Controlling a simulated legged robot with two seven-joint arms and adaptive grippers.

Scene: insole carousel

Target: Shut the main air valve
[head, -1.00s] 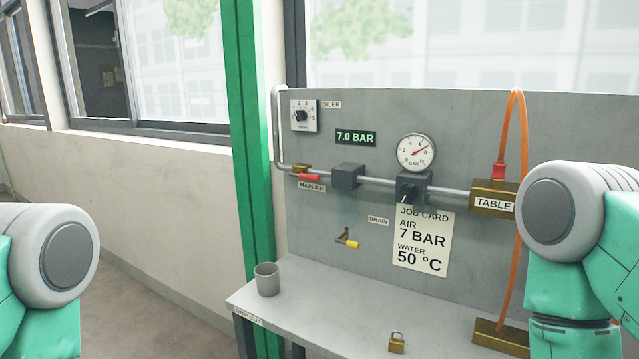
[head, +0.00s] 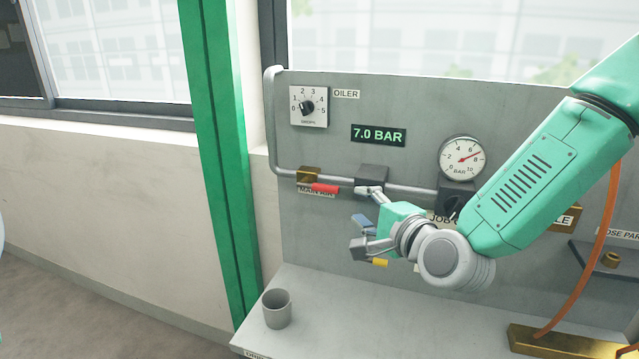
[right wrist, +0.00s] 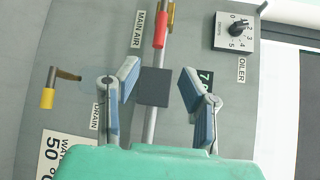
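The main air valve is a brass body (head: 309,174) with a red lever (head: 325,188) on the grey panel's pipe. The lever lies roughly along the pipe, above the partly hidden MAIN AIR label. In the right wrist view the red lever (right wrist: 161,28) is at top centre, beyond the fingers. My right gripper (head: 360,218) is open and empty, in front of the panel, right of and below the lever, apart from it. In the right wrist view its blue-padded fingers (right wrist: 160,82) stand wide either side of a dark block on the pipe. My left gripper is out of view.
The display (head: 378,135) reads 7.0 BAR; the gauge (head: 462,157) needle is near 7. The oiler dial (head: 308,106) is above the valve. A yellow-tipped drain lever (right wrist: 48,98) is beside the gripper. A grey cup (head: 277,308) stands on the bench.

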